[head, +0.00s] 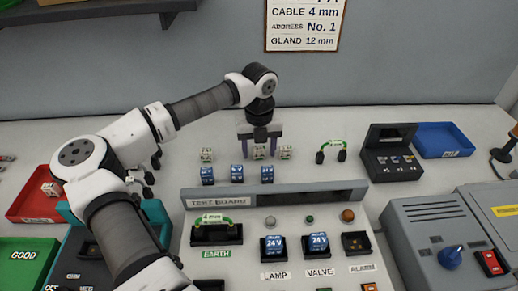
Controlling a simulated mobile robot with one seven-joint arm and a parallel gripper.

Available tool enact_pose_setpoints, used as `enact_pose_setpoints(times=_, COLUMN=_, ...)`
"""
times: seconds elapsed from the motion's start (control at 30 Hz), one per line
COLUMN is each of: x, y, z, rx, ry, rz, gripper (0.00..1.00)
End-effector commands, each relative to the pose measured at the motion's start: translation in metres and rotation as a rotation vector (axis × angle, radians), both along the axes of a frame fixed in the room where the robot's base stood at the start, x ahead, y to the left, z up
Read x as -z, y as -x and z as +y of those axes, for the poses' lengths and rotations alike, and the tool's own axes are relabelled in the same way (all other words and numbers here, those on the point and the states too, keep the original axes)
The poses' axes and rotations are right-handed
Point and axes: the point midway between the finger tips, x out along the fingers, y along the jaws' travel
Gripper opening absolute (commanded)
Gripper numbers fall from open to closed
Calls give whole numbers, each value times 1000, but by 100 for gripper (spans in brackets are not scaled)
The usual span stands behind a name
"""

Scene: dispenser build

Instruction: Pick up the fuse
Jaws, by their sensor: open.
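My gripper (258,150) points down over the back of the table with its two fingers apart. A small pale block (259,153) with dark and coloured marks shows between the fingers, not gripped. Similar pale blocks stand to the right (286,152) and to the left (206,155). Their print is too small to read, so I cannot tell for sure which one is the fuse. An open black case (390,137) at the right holds several small items, also too small to name.
Blue relays (237,173) stand in front of the pale blocks. The test board (315,190) lies nearer, with a green-handled link (212,232) and two blue relays. A blue tray (443,140) and red tray (36,208) flank the area.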

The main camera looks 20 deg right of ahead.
Motion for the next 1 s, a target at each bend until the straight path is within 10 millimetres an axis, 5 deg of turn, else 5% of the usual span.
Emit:
enact_pose_setpoints(times=0.23, x=2, y=0, z=0, rx=0, ry=0, rz=0, gripper=56)
enact_pose_setpoints(times=0.6, x=2, y=0, z=0, rx=0, ry=0, rz=0, gripper=9)
enact_pose_setpoints(times=1.0, x=-6, y=-1, z=0, rx=-1, ry=-1, rz=-2, gripper=9)
